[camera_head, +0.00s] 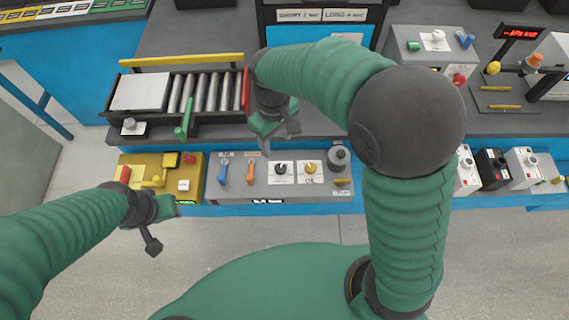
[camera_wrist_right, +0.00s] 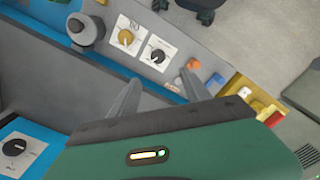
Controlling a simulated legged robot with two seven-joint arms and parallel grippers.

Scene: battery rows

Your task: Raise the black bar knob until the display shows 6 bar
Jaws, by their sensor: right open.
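A black knob (camera_head: 281,168) sits on a white plate on the grey front panel (camera_head: 228,190), left of a yellow knob (camera_head: 310,168). In the right wrist view the black knob (camera_wrist_right: 158,56) and the yellow knob (camera_wrist_right: 126,37) lie beyond the fingertips. A small display (camera_head: 268,201) is on the panel's front edge; its reading is too small to make out. My right gripper (camera_head: 278,136) is open and empty, above and behind the black knob, apart from it. My left gripper (camera_head: 156,226) hangs over the floor near the yellow box; its finger gap is unclear.
Blue and orange levers (camera_head: 222,172) stand left of the knobs. A grey cylinder (camera_head: 339,156) stands to the right. A yellow box (camera_head: 160,178) adjoins the panel at left. A roller conveyor (camera_head: 205,92) lies behind. The right wrist view shows another black knob (camera_wrist_right: 14,147) at lower left.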

